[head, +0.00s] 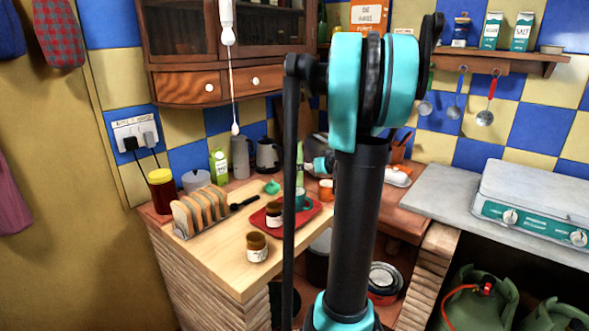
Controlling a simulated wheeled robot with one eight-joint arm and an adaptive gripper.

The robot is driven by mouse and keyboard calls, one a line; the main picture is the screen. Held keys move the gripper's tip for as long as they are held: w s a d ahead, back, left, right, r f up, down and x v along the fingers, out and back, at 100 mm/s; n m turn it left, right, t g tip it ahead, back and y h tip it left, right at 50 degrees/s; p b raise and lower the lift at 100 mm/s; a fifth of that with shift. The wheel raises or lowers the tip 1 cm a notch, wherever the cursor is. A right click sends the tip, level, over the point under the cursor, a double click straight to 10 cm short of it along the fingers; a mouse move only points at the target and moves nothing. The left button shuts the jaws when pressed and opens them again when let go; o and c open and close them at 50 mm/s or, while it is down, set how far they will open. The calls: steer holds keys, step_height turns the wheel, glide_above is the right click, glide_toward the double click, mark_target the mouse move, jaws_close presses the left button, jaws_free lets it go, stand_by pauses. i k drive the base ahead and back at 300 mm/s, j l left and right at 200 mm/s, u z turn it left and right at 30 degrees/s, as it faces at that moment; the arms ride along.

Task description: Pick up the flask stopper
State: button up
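A small teal-green piece (271,186), which looks like the flask stopper, sits on the wooden counter (225,262) behind the red tray. It is small here, so its exact shape is hard to tell. My arm stands upright in front of the counter and covers part of its right side. A small teal and dark part shows just left of the dark column, and I cannot tell what it is. I cannot make out my gripper's fingers in this view.
A toast rack (202,211) stands left of the green piece. A red tray (313,208) holds a jar (273,215) and a teal mug (302,198). Another jar (257,247) stands near the front. A carton (219,167) and grey canisters line the back. Bare wood lies front left.

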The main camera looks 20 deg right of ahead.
mark_target(271, 189)
steer(key=i+l+u, duration=0.25)
steer(key=l, duration=0.5)
steer(key=l+u, duration=0.25)
steer(key=l, duration=0.55)
